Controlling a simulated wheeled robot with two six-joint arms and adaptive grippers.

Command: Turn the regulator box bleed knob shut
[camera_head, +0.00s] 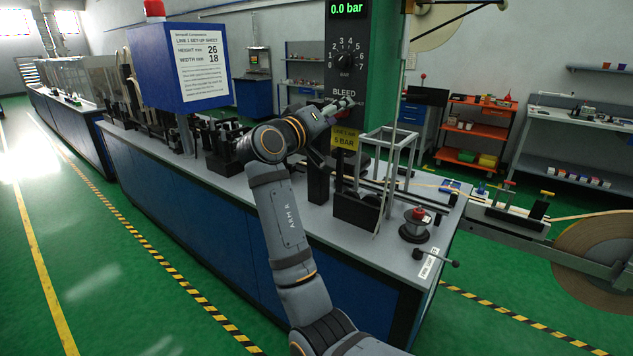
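The regulator box (342,28) is a tall dark panel at the top centre. Its green display (348,8) reads 0.0 bar. Below it is a round dial knob (345,60) with a numbered scale. The word BLEED is printed lower down, and the bleed knob beneath it is largely hidden behind my gripper. My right gripper (345,103), on the arm marked ARM R, is in front of the panel just below that word. Its fingers are small and overlap the panel, so I cannot tell whether they are open or touch the knob. My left gripper is out of view.
A yellow label (345,139) reading 5 BAR sits under the gripper. A metal frame (391,150) and a red-topped spool (416,222) stand on the bench (330,237) to the right. A blue sign box (150,60) stands left. Green floor is clear at left.

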